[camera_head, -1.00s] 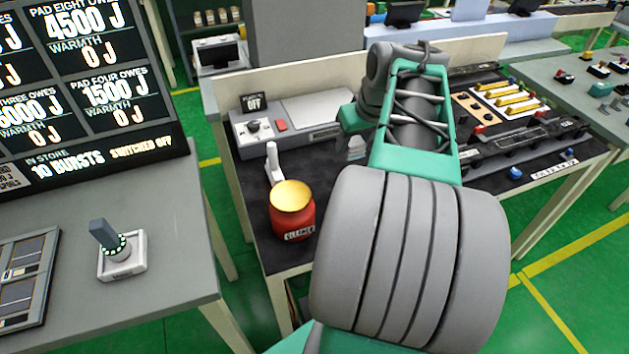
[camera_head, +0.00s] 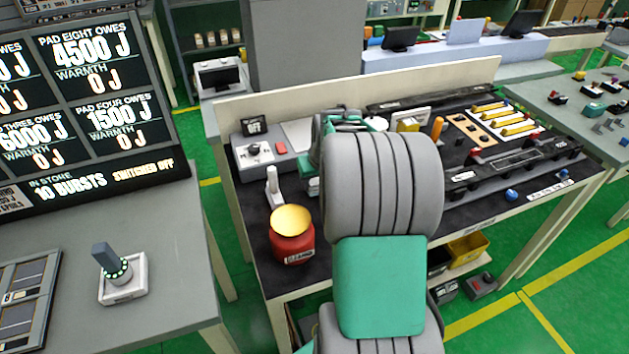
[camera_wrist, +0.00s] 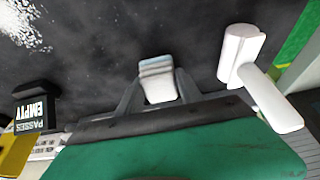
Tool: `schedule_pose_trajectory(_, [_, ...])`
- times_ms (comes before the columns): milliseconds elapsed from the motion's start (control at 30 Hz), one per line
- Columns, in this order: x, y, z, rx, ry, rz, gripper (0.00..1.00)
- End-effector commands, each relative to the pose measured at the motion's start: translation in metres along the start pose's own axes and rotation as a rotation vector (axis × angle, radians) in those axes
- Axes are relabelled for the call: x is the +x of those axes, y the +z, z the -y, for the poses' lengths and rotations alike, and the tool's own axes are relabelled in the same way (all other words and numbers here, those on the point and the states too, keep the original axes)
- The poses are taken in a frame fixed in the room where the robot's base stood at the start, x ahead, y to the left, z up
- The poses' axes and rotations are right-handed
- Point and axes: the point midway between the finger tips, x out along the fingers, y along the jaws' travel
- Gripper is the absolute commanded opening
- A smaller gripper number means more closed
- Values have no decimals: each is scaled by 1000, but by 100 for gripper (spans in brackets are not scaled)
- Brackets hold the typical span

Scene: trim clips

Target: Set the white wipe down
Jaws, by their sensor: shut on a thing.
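The white wipe (camera_wrist: 157,82), a small white piece with a pale blue-grey band, shows in the wrist view between the fingers of my gripper (camera_wrist: 158,92). My gripper is shut on it. The dark worktop is behind the wipe, and I cannot tell whether the wipe touches it. My arm reaches over the left part of the black-topped bench (camera_head: 255,205).
A white T-shaped piece (camera_wrist: 255,75) stands close right of the wipe in the wrist view. A red cleaner pot (camera_head: 292,245) with a yellow top is near the bench's front left. A grey unit (camera_head: 262,152) is behind. A "PASSES EMPTY" sign (camera_wrist: 34,110) is at left in the wrist view.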

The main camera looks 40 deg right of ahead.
Motion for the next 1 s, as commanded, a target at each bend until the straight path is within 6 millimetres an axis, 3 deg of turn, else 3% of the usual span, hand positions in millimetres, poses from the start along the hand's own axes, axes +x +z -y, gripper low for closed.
schedule_pose_trajectory(400, [12,5,-1,0,1,-3,11])
schedule_pose_trajectory(433, [12,4,-1,0,1,-3,44])
schedule_pose_trajectory(700, [11,4,-1,0,1,-2,65])
schedule_pose_trajectory(1000, [5,2,-1,0,1,-4,65])
